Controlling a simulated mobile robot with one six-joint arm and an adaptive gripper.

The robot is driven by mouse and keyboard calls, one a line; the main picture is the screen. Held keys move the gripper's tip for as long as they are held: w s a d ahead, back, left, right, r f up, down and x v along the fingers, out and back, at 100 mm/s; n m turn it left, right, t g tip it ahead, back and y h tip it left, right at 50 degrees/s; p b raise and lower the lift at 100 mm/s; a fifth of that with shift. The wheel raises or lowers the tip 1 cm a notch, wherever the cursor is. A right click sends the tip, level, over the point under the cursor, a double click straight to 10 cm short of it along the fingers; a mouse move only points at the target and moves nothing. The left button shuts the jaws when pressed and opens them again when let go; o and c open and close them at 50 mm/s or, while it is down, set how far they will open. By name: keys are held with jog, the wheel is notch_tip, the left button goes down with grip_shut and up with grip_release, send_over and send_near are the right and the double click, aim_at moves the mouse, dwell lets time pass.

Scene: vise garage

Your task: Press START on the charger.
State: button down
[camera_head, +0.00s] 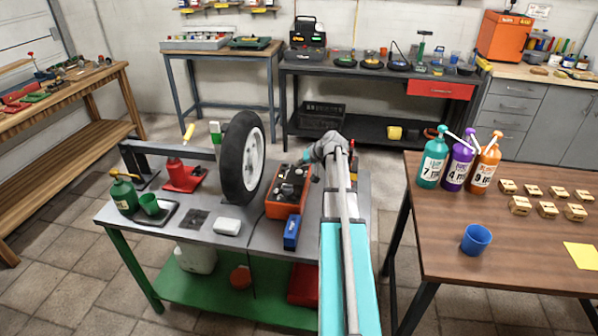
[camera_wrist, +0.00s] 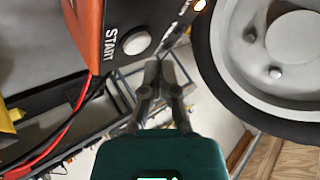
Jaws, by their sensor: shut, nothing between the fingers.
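The orange and black charger (camera_head: 285,203) stands on the grey-topped workbench, just left of my arm in the head view. In the wrist view its dark panel fills the upper left, with an orange side (camera_wrist: 88,35). The word START (camera_wrist: 110,43) is printed beside a round pale button (camera_wrist: 136,41). My gripper (camera_wrist: 160,66) is shut and empty. In the wrist view its fingertips appear just below and right of the button. Contact with the button does not show. In the head view my arm covers much of the gripper.
A wheel with a black tire (camera_head: 240,158) stands close left of the charger, and looms at the right of the wrist view. A blue block (camera_head: 291,233) is at the charger's front. Red and black cables (camera_wrist: 65,130) hang below the charger. A brown table (camera_head: 470,225) stands right.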

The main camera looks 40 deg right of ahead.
aim_at(300, 172)
jog(key=shift+r+p, duration=2.2)
jog(key=shift+r, duration=0.2)
jog(key=shift+f, duration=0.1)
